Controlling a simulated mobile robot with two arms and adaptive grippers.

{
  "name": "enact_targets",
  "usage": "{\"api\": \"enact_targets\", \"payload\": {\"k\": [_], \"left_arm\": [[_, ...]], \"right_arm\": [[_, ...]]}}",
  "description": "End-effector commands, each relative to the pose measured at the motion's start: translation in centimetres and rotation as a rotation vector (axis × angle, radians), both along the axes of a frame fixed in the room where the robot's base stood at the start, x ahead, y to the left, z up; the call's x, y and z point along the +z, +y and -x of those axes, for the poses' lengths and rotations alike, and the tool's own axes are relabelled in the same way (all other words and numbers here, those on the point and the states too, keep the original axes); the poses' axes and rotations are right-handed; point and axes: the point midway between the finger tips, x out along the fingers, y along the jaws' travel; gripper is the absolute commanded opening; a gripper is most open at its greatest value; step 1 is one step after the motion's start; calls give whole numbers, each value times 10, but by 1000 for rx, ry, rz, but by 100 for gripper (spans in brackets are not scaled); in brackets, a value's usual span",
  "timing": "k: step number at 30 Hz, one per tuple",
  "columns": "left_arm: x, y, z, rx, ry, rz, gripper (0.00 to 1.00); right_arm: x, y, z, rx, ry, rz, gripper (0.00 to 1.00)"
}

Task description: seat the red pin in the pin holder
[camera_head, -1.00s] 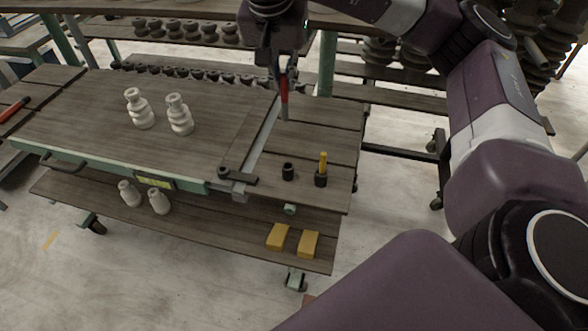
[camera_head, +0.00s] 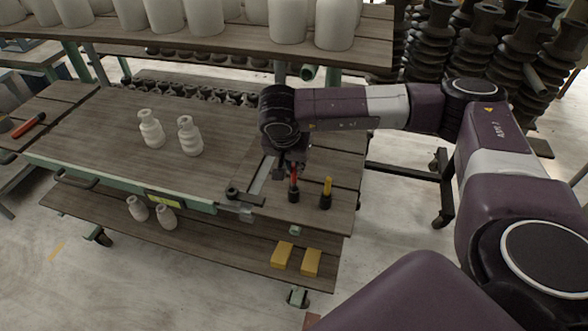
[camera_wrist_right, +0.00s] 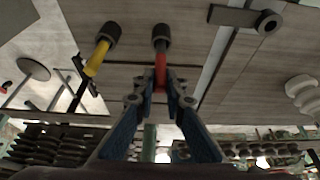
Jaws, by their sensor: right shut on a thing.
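The red pin (camera_head: 294,181) stands upright over the black pin holder (camera_head: 293,196) on the right part of the bench. My right gripper (camera_head: 291,171) is shut on the pin's upper part, straight above the holder. In the right wrist view the red pin (camera_wrist_right: 161,68) sits between the fingertips (camera_wrist_right: 161,86), and its far end meets the mouth of the holder (camera_wrist_right: 161,39). I cannot tell how deep it goes in. My left gripper is not in view.
A yellow pin (camera_head: 328,184) stands in a second black holder (camera_head: 325,202) close by on the right. A dark clamp-like fitting (camera_head: 245,196) lies to the left. Two white insulators (camera_head: 190,136) stand farther left. Yellow blocks (camera_head: 312,262) lie on the lower shelf.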

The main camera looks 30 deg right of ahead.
Motion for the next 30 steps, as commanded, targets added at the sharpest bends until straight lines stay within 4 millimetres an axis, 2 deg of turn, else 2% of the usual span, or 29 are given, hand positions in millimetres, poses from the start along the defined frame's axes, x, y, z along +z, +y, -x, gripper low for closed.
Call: {"api": "enact_targets", "payload": {"k": [5,17,18,22,30], "left_arm": [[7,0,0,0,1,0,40],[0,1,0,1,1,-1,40],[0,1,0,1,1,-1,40],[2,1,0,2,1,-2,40],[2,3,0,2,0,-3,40]], "right_arm": [[-19,0,0,0,1,-1,0],[-25,0,0,-1,-1,-1,0],[-25,0,0,-1,-1,-1,12],[-24,0,0,-1,0,0,26],[-24,0,0,-1,0,0,28]]}}
